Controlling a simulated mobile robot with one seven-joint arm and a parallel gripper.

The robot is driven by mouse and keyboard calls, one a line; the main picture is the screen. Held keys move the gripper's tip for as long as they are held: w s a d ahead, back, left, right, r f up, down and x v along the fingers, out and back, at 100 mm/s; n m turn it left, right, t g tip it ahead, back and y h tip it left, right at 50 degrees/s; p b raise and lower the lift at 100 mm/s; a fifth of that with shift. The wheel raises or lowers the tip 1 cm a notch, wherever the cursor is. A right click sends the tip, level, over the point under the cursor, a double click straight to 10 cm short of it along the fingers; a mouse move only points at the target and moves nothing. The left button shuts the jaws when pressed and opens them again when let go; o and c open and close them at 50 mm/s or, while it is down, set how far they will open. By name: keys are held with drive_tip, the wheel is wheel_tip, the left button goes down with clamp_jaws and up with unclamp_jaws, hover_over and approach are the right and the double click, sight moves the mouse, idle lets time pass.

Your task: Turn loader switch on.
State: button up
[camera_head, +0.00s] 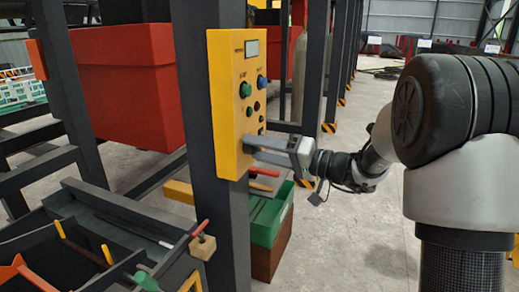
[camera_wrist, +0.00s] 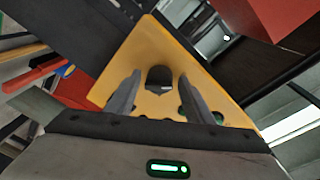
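A yellow control panel (camera_head: 232,95) is mounted on a dark upright post. Its side face carries a small display (camera_head: 252,48), a blue knob (camera_head: 262,82), a green button (camera_head: 245,90) and smaller dark controls. My gripper (camera_head: 256,148) is at the lower part of that face, its fingers pointing at it. In the wrist view a black switch knob (camera_wrist: 159,77) stands on the yellow face between the two open fingers of my gripper (camera_wrist: 160,88), with visible gaps on both sides. Which control is the loader switch cannot be read. The lowest controls are hidden by my gripper in the head view.
A green toolbox (camera_head: 270,215) stands below the panel. A dark tray with tools (camera_head: 100,235) is at the lower left. Red bins (camera_head: 125,85) hang behind the post. The concrete floor (camera_head: 345,235) to the right is partly clear.

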drive_tip(key=c, duration=0.8)
drive_tip(key=shift+o, duration=0.2)
drive_tip(key=shift+m, duration=0.4)
drive_tip(key=shift+w+d+r+m+g+p, duration=0.15)
drive_tip(key=shift+m+g+p, duration=0.2)
drive_tip(key=shift+m+p, duration=1.8)
drive_tip(key=shift+a+r+m+g+p, duration=0.25)
drive_tip(key=shift+m+p, duration=0.8)
drive_tip(key=shift+m, duration=2.05)
drive_tip(key=shift+w+d+r+m+g+p, duration=0.15)
drive_tip(key=shift+m+g+p, duration=0.25)
drive_tip(key=shift+m+p, duration=1.75)
drive_tip(key=shift+f+m+b, duration=0.15)
drive_tip(key=shift+m+b, duration=0.25)
drive_tip(key=shift+m, duration=0.3)
drive_tip(key=shift+c, duration=0.2)
